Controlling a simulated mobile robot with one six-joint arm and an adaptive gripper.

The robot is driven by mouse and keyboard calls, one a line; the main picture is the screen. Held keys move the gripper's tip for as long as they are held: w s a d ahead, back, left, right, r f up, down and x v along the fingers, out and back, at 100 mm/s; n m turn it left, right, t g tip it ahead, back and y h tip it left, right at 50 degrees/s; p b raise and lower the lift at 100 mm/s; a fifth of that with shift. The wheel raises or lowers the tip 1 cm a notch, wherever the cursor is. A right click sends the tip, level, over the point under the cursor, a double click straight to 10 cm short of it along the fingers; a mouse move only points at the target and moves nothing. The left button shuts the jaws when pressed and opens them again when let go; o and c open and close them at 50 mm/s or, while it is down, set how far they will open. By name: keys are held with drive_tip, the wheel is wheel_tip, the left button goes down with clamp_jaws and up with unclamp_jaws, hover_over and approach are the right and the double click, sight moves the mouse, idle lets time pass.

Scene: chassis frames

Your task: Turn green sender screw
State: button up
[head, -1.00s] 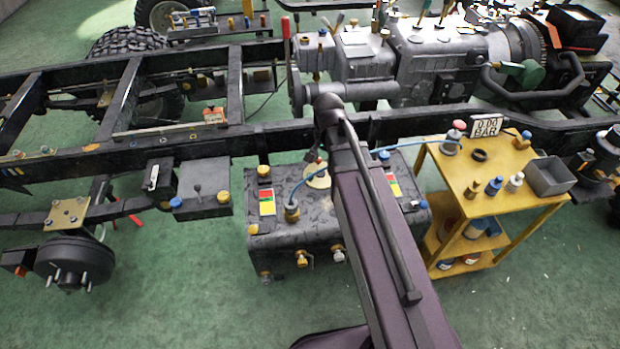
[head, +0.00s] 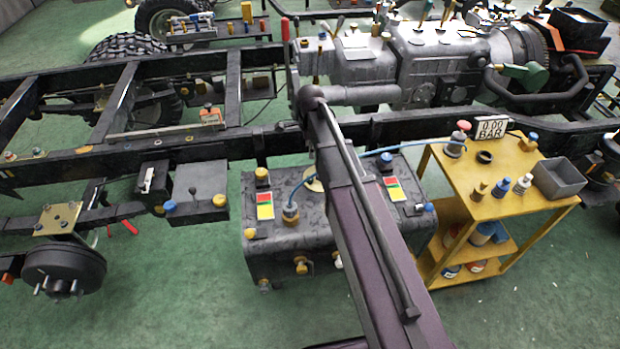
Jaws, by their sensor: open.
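My arm crosses the head view from the bottom to the middle, in front of a dark tank (head: 292,258) under the chassis rail. My gripper is not visible; the far end of the arm is hidden behind its own link. A pale round disc (head: 313,182) on the tank top, possibly the sender, is partly covered by my arm. I cannot make out a green screw on it. Two red, yellow and green labels lie on the tank, one left (head: 265,205) and one right (head: 394,189) of my arm. A blue hose runs from a fitting (head: 290,213) on the tank top.
A yellow cart (head: 510,205) with small bottles, a grey bin (head: 559,178) and a 0.00 BAR display (head: 491,128) stands right of the tank. The black chassis rail (head: 230,145) and engine (head: 435,65) lie behind.

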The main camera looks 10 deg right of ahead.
sight(310, 177)
drive_tip(key=shift+f, duration=0.1)
wheel_tip(310, 177, down, 14)
drive_tip(key=b, duration=1.4)
drive_tip(key=shift+r, duration=0.2)
drive_tip(key=shift+c, duration=0.2)
clamp_jaws()
